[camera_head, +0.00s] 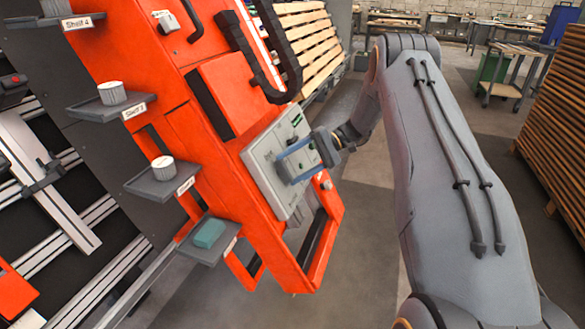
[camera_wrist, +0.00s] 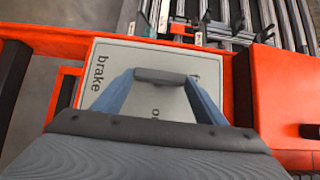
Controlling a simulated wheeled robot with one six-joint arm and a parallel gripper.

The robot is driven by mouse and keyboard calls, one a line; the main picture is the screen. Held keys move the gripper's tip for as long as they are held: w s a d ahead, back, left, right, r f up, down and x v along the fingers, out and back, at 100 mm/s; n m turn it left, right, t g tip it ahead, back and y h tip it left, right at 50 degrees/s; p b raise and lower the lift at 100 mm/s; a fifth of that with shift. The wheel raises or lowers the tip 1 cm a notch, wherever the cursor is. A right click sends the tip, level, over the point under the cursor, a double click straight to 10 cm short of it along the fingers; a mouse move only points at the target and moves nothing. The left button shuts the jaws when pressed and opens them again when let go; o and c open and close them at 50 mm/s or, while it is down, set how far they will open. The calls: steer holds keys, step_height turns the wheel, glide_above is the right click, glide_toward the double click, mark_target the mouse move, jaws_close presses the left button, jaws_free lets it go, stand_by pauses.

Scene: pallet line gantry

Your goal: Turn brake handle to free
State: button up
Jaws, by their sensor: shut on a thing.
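The light grey brake panel (camera_head: 258,160) is on the front of the orange machine column. It also shows in the wrist view (camera_wrist: 103,85), with the word "brake" on its left side and other lettering partly covered. My gripper (camera_head: 297,160) is at this panel, with its blue fingers on either side of the brake handle. In the wrist view the dark grey bar of the brake handle (camera_wrist: 160,76) lies crosswise between the fingertips, and the gripper is shut on it. The handle's pivot and the mark it points to are hidden.
The orange column (camera_head: 215,100) carries small grey shelves with white cups (camera_head: 163,168) and a teal block (camera_head: 209,233) on its left. A black bent bar (camera_head: 262,50) sticks out above the panel. Stacked wood (camera_head: 560,120) stands at the right; open floor lies between.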

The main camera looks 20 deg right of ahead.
stand_by(0.4)
steer(key=o, duration=1.1)
steer(key=shift+c, duration=0.2)
steer(key=shift+d, duration=0.1)
steer(key=b+v, duration=0.1)
steer(key=v, duration=0.6)
steer(key=shift+d, duration=0.4)
steer(key=shift+a+r, duration=0.1)
steer(key=s+a+r+g+h+p, duration=0.1)
steer(key=s+a+r+h+p, duration=0.25)
steer(key=s, duration=0.35)
steer(key=s+a+r+h+p, duration=0.25)
steer(key=s+a+r, duration=0.2)
steer(key=s, duration=0.25)
steer(key=s+r+n+t+h+p, duration=0.1)
steer(key=s+r+h+p, duration=0.1)
steer(key=s, duration=0.9)
steer(key=s+a+r+n+t+h+p, duration=0.1)
steer(key=s+r+h+p, duration=0.2)
steer(key=s, duration=0.9)
steer(key=h, duration=0.2)
steer(key=shift+s+a+t+h, duration=0.25)
steer(key=shift+s+t+h, duration=0.05)
steer(key=shift+s, duration=0.05)
